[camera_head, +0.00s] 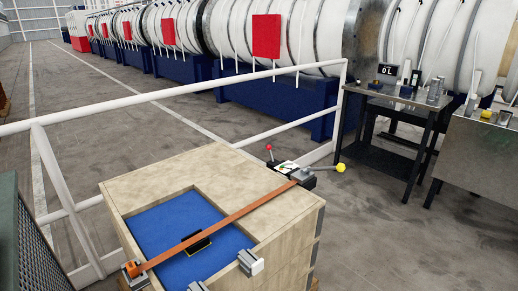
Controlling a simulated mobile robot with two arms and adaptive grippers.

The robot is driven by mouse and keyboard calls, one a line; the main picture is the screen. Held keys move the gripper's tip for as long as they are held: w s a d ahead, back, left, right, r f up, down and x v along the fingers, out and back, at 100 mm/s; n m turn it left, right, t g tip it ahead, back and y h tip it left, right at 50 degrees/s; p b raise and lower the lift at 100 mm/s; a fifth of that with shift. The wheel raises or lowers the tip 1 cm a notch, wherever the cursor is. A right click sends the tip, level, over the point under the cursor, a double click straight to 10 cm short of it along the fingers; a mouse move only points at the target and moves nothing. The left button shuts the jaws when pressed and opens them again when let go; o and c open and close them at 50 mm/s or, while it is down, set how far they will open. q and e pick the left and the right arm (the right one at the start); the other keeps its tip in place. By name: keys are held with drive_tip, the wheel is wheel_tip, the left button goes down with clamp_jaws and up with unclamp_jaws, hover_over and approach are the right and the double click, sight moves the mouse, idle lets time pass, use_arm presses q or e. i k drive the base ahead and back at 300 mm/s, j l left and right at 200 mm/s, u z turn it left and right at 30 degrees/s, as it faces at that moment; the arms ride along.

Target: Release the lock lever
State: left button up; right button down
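A wooden crate-like bench (230,170) stands in front of me. On its far right corner sits a dark mechanism (303,178) with two levers. One is a short upright lever with a red ball knob (269,147); the other points right and ends in a yellow ball knob (340,167). I cannot tell which one is the lock lever. A pale plate (286,167) with small coloured marks lies beside the mechanism. An orange-brown bar (220,222) runs from the mechanism to the near left corner. Neither of my grippers is in view.
The bench has a blue-lined recess (170,225) with a dark, yellow-edged slot piece (196,242). Grey blocks (250,263) sit on its near edge. A white railing (180,93) runs behind. A dark side table (395,100) with small items stands back right. Floor right of the bench is clear.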

sight(269, 147)
drive_tip(key=i+l+u, duration=0.15)
drive_tip(key=u, duration=0.3)
drive_tip(key=i+l+u, duration=0.15)
drive_tip(key=u, duration=0.3)
drive_tip(key=l+u, duration=0.4)
drive_tip(key=i+l+u, duration=0.3)
drive_tip(key=l, duration=1.15)
drive_tip(key=l+u, duration=0.35)
drive_tip(key=l, duration=2.05)
drive_tip(key=k, duration=0.05)
